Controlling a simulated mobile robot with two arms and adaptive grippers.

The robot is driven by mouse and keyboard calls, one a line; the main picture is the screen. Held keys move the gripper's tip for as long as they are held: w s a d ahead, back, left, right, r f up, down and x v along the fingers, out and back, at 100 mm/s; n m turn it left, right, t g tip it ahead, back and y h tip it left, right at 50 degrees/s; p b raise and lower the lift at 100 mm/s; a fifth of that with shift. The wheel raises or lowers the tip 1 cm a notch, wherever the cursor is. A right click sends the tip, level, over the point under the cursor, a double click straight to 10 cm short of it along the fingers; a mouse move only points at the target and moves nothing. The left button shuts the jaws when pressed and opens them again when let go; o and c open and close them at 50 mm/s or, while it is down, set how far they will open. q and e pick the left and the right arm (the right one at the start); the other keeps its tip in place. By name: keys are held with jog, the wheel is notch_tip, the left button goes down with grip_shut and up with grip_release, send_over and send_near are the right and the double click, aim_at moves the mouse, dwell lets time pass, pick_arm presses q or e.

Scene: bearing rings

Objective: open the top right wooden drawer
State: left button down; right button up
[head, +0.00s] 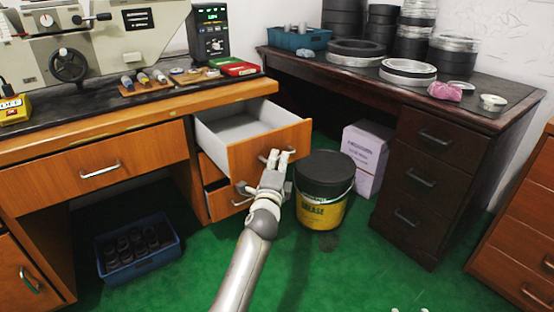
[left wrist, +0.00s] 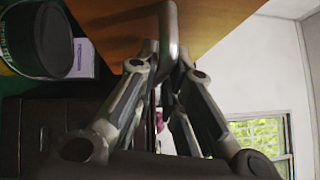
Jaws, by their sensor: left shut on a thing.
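The top right wooden drawer (head: 262,149) of the wooden desk stands pulled well out, its pale grey inside (head: 238,126) showing and empty where I can see. My left gripper (head: 277,160) is at its front, shut on the metal handle (head: 263,158), which it mostly hides in the head view. In the left wrist view the handle (left wrist: 171,32) runs down between the fingers (left wrist: 160,70) against the orange drawer front (left wrist: 120,22). Two small pale tips at the bottom edge of the head view look like my right gripper (head: 410,310); its state is unclear.
A black-lidded grease bucket (head: 323,190) stands close to the right of the drawer, with a lilac box (head: 367,158) behind it. A dark desk (head: 425,185) is at right. A blue crate (head: 140,262) sits under the wooden desk. Green floor is clear in front.

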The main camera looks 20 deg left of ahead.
pick_arm(q)
jog(key=shift+s+d, duration=0.15)
jog(key=c, duration=1.5)
grip_release()
jog(key=s, duration=0.4)
jog(key=s+d+f, duration=0.1)
jog(key=s, duration=0.6)
jog(key=shift+s+d+f, duration=0.2)
jog(key=shift+s+f, duration=0.1)
jog(key=shift+s, duration=0.1)
